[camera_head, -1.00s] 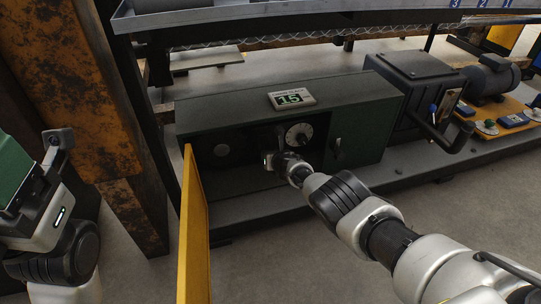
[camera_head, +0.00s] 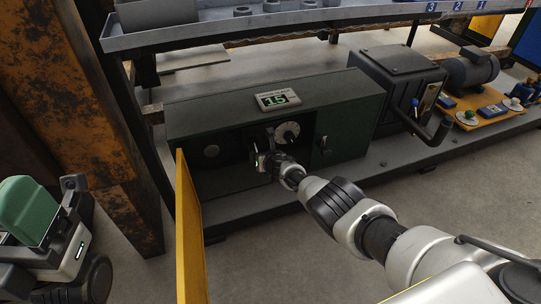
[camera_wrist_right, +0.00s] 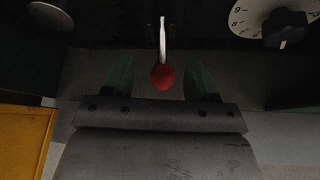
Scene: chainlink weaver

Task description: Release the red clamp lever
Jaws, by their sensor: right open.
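The red clamp lever shows in the right wrist view as a red ball knob (camera_wrist_right: 163,77) on a thin bright metal rod (camera_wrist_right: 162,42). My right gripper (camera_wrist_right: 158,82) is open, with one green finger on each side of the red knob and a gap on both sides. In the head view my right gripper (camera_head: 263,162) reaches into the open front of the dark green machine box (camera_head: 345,118) and hides the lever there. My left arm shows at the lower left of the head view, with a green part (camera_head: 30,208); its fingertips are not clearly seen.
A white numbered dial (camera_head: 287,132) with a dark pointer sits just right of the lever. A yellow door panel (camera_head: 190,230) stands open at the box's left. A display reading 15 (camera_head: 278,100) is on top. A rusty orange post (camera_head: 75,100) stands left.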

